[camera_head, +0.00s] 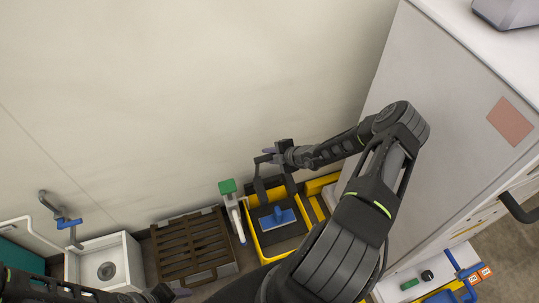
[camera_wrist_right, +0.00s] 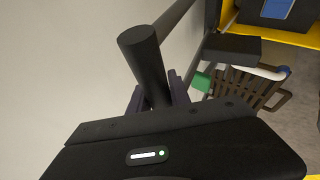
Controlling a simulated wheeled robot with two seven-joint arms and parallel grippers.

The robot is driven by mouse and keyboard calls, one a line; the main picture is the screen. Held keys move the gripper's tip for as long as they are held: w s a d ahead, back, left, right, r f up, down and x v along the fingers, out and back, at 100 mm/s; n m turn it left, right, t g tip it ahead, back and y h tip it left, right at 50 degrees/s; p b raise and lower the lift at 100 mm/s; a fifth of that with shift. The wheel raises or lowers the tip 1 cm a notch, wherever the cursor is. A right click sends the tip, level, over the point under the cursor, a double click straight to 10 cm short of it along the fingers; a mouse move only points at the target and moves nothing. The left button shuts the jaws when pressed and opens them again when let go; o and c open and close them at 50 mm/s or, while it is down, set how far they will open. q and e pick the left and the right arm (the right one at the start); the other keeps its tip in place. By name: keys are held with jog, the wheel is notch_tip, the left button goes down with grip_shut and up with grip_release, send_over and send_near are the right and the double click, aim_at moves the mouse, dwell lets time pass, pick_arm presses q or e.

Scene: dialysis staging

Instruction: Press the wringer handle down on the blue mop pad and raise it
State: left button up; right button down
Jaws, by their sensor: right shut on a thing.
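The blue mop pad (camera_head: 277,218) lies in the black wringer (camera_head: 283,235) on the yellow bucket (camera_head: 251,238). Part of the pad also shows at the top right of the right wrist view (camera_wrist_right: 278,8). The dark wringer handle (camera_head: 259,186) stands raised behind the pad, near the wall. My right gripper (camera_head: 270,154) is shut on the handle's top bar (camera_wrist_right: 142,60), which passes between its fingers (camera_wrist_right: 156,95). My left gripper (camera_head: 165,293) is low at the bottom edge, partly cut off, and its jaws are unclear.
A brown slatted crate (camera_head: 192,248) and a white sink (camera_head: 105,262) stand left of the bucket. A green-and-white tool (camera_head: 230,200) stands beside the bucket. A white cabinet (camera_head: 440,130) bounds the right side, and the wall (camera_head: 180,90) is close behind.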

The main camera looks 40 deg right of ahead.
jog(key=shift+f, duration=0.1)
jog(key=c, duration=1.2)
grip_release()
jog(key=v, duration=0.8)
jog(key=shift+f, duration=0.1)
